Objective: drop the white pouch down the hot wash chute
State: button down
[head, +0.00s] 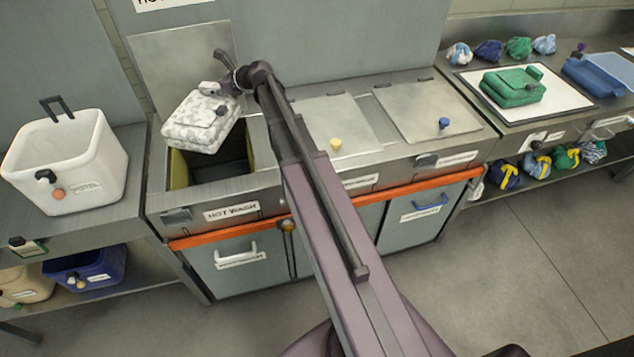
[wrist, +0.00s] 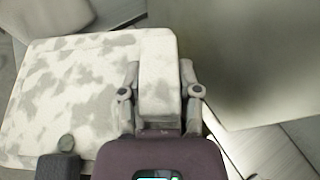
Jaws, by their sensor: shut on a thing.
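The white pouch (head: 199,121) has grey mottled patches and a dark round toggle. My gripper (head: 222,92) is shut on the pouch's raised tab, and the wrist view shows the tab (wrist: 159,75) between the two fingers (wrist: 159,95). The pouch is held over the hot wash chute (head: 180,172), whose lid (head: 185,62) stands open against the back wall. The opening is dark inside with a yellowish side wall, and the pouch hides its back part. A "HOT WASH" label (head: 231,211) is on the front below the opening.
Two closed lids lie to the right, one with a yellow knob (head: 336,144), one with a blue knob (head: 444,123). A white tub (head: 72,165) stands on the left counter. A green pouch (head: 512,87) lies on a white mat at right. An orange rail (head: 215,237) runs along the front.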

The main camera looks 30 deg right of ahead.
jog(key=shift+f, duration=0.1)
jog(key=shift+f+b, duration=2.9)
jog(key=shift+b, duration=0.05)
jog(key=shift+c, duration=1.1)
grip_release()
jog(key=shift+s+a, duration=0.1)
jog(key=shift+s, duration=0.05)
